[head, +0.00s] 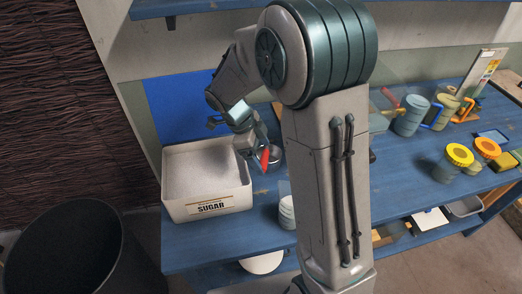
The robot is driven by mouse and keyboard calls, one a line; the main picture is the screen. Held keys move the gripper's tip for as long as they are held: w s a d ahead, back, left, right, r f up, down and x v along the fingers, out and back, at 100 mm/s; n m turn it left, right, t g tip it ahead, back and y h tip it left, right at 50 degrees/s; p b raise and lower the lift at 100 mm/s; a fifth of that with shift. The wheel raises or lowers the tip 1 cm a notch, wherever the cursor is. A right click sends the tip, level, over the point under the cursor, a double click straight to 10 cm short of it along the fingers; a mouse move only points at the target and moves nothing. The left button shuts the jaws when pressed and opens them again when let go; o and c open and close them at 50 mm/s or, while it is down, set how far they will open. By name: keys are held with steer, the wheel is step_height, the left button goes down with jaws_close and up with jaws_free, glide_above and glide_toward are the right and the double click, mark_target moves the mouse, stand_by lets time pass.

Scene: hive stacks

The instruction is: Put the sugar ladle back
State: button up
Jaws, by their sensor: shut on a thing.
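A white bin labelled SUGAR (179,211) stands at the left end of the blue bench, filled with pale sugar (203,170). My gripper (260,156) is just right of the bin's right wall in the picture and points down. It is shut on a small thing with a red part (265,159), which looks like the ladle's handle. A round grey metal part (276,155) shows just right of it. It may be the ladle's cup, but I cannot tell whether it is joined to the red part or resting on the bench.
My arm hides the middle of the blue bench (220,242). A pale round stack (287,212) stands right of the bin. Jars with yellow lids (459,155) and other containers (411,116) fill the right side. A dark barrel (65,250) stands at lower left.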

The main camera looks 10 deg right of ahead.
steer(key=o, duration=1.2)
steer(key=v, duration=1.1)
steer(key=s+d+n+t+y, duration=0.2)
steer(key=s+d+n, duration=0.1)
steer(key=s+n, duration=0.6)
steer(key=s+d+n+t+y, duration=0.2)
steer(key=s+d+n, duration=0.1)
steer(key=s+n, duration=0.6)
steer(key=shift+s+d+n+b, duration=0.2)
steer(key=shift+n+b, duration=0.2)
steer(key=shift+n, duration=1.8)
steer(key=shift+f, duration=0.1)
